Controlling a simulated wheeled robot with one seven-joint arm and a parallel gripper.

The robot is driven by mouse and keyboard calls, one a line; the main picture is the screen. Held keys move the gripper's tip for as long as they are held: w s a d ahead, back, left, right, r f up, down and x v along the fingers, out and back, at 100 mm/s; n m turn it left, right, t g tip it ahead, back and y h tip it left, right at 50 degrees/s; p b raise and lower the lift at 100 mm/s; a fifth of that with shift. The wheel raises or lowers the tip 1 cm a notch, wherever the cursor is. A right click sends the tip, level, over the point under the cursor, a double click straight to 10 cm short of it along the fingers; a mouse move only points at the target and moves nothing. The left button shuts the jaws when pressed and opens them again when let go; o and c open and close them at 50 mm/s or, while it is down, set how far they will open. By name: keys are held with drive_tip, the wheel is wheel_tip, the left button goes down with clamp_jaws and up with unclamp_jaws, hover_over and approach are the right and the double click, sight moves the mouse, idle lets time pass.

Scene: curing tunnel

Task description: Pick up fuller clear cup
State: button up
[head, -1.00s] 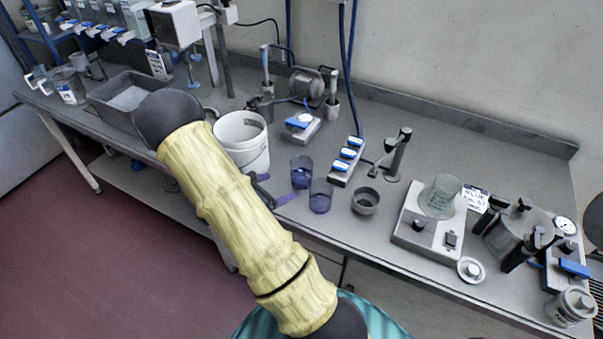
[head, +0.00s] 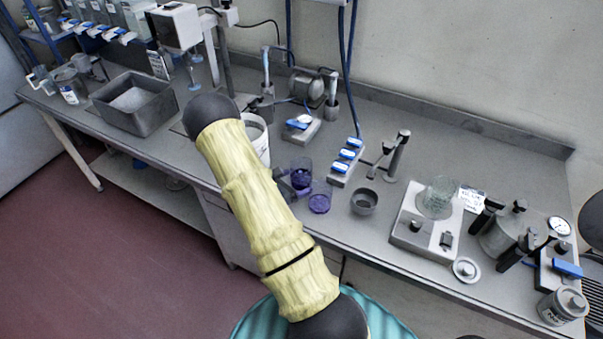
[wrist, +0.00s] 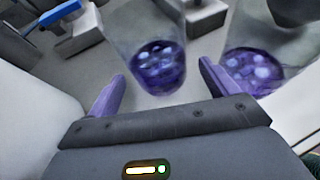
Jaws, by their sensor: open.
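Two clear cups with purple contents stand side by side on the bench. The back cup (head: 301,173) shows in the wrist view (wrist: 158,68) ahead of my gripper, between the lines of its two fingers. The front cup (head: 320,199) shows at the right of the wrist view (wrist: 252,70), outside the right finger. My gripper (wrist: 161,72) is open and empty, with purple fingers apart, just short of the back cup. In the head view my arm hides part of it. I cannot tell for certain which cup is fuller.
A white bucket (head: 258,136) stands left of the cups, partly behind my arm. A grey bowl (head: 364,201) stands to their right and a strip with blue switches (head: 346,162) behind. A scale (head: 425,228) with a clear beaker (head: 437,197) sits farther right.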

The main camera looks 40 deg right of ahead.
sight(297, 159)
drive_tip(key=shift+x, duration=0.75)
drive_tip(key=shift+r, duration=0.1)
drive_tip(key=c, duration=1.1)
drive_tip(key=shift+r, duration=0.15)
drive_tip(key=shift+c, duration=0.2)
drive_tip(key=shift+r+b, duration=0.75)
drive_tip(key=shift+r, duration=4.05)
